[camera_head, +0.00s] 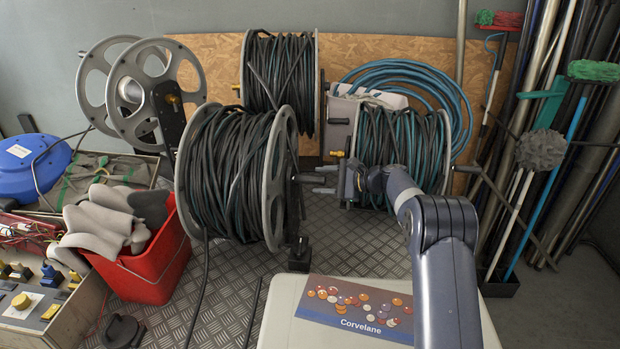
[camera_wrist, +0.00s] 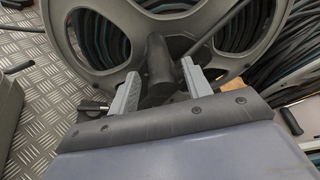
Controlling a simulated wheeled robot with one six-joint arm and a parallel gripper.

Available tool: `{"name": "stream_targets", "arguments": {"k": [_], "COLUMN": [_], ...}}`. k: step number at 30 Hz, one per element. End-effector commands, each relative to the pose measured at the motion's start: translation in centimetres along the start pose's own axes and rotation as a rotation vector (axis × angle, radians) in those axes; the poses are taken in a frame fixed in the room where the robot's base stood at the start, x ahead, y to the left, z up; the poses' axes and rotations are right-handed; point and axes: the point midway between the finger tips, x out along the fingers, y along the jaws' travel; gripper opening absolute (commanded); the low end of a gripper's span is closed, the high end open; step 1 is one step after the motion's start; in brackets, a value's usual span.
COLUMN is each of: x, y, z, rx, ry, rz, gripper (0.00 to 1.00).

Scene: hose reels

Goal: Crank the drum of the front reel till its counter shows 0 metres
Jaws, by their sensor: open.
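The front reel (camera_head: 233,172) stands on the chequered metal floor, wound with dark green and black hose. Its grey spoked flange (camera_head: 273,190) faces right, and it also fills the top of the wrist view (camera_wrist: 98,42). A black crank handle (camera_head: 306,178) sticks out from the flange towards my gripper. My gripper (camera_head: 322,179) is open at the right of this reel. In the wrist view the black handle (camera_wrist: 159,62) stands between the two grey fingers (camera_wrist: 158,88), with gaps visible beside it. I see no counter reading in either view.
Another full reel (camera_head: 279,75) stands behind, a third (camera_head: 400,150) at right behind my arm, and an empty reel (camera_head: 135,90) at back left. A pale case (camera_head: 283,310) with a Corvelane card (camera_head: 357,308) lies in front.

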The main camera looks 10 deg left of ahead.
Motion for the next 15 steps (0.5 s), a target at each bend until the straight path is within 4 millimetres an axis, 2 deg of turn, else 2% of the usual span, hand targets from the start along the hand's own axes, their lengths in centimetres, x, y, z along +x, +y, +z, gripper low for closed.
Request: {"name": "stream_targets", "arguments": {"k": [3, 7, 15], "x": [2.1, 3.7, 4.6], "y": [-0.1, -0.1, -0.1], "z": [0.1, 0.1, 0.0], "rx": [0.002, 0.002, 0.002], "ry": [-0.002, 0.000, 0.000], "rz": [0.001, 0.000, -0.002], "gripper": [0.47, 0.47, 0.47]}}
